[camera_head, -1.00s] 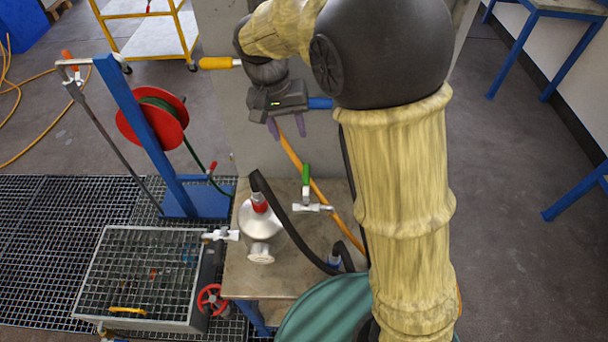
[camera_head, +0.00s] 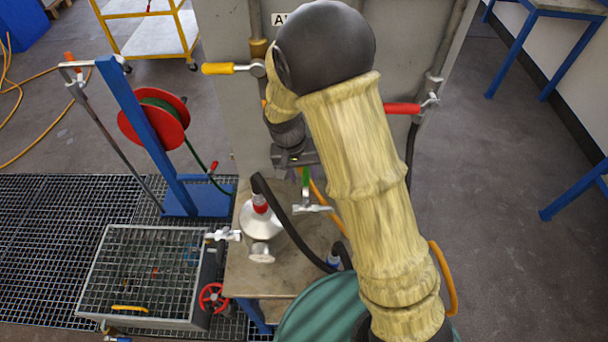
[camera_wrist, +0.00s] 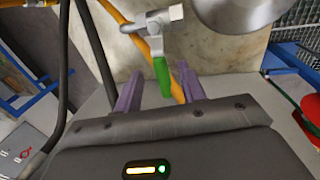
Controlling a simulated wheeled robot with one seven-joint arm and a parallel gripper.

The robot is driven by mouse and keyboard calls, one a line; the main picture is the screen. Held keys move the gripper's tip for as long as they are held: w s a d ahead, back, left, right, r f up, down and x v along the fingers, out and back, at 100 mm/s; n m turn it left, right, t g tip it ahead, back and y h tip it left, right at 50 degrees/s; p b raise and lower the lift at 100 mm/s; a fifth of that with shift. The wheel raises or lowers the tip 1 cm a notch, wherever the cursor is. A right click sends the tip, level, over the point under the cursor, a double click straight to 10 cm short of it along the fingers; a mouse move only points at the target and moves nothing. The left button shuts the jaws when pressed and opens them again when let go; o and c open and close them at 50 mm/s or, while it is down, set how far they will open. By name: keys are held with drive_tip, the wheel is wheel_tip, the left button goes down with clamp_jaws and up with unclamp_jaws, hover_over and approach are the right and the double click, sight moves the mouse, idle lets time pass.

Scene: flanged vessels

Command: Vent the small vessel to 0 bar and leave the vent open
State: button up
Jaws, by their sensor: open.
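The small vessel (camera_head: 262,222) is a silver rounded body with a red-banded top fitting (camera_head: 260,203), standing on a bench. In the wrist view its metal (camera_wrist: 240,12) shows at the top right. To its right is a small silver valve (camera_head: 312,208) with an upright green lever (camera_head: 306,183). My gripper (camera_wrist: 159,74) is open, and its purple fingers lie on either side of the green lever (camera_wrist: 162,77) in the wrist view. I cannot tell whether they touch it. No pressure reading is legible.
A yellow-handled valve (camera_head: 218,69) and a red-handled valve (camera_head: 402,108) sit on the grey panel behind. A black hose (camera_head: 285,222) arches beside the vessel. A green drum (camera_head: 325,312) stands in front, and a grated basin (camera_head: 140,275) with a red handwheel (camera_head: 212,298) at left.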

drive_tip(key=shift+d+f, duration=0.2)
drive_tip(key=shift+f, duration=0.85)
drive_tip(key=shift+c, duration=0.4)
clamp_jaws()
drive_tip(key=shift+d+m+g, duration=0.15)
drive_tip(key=shift+d+m, duration=0.15)
drive_tip(key=shift+m, duration=0.45)
drive_tip(key=shift+d+m+g, duration=0.15)
drive_tip(key=shift+d+m, duration=0.15)
drive_tip(key=shift+m, duration=0.45)
drive_tip(key=shift+o, duration=0.4)
unclamp_jaws()
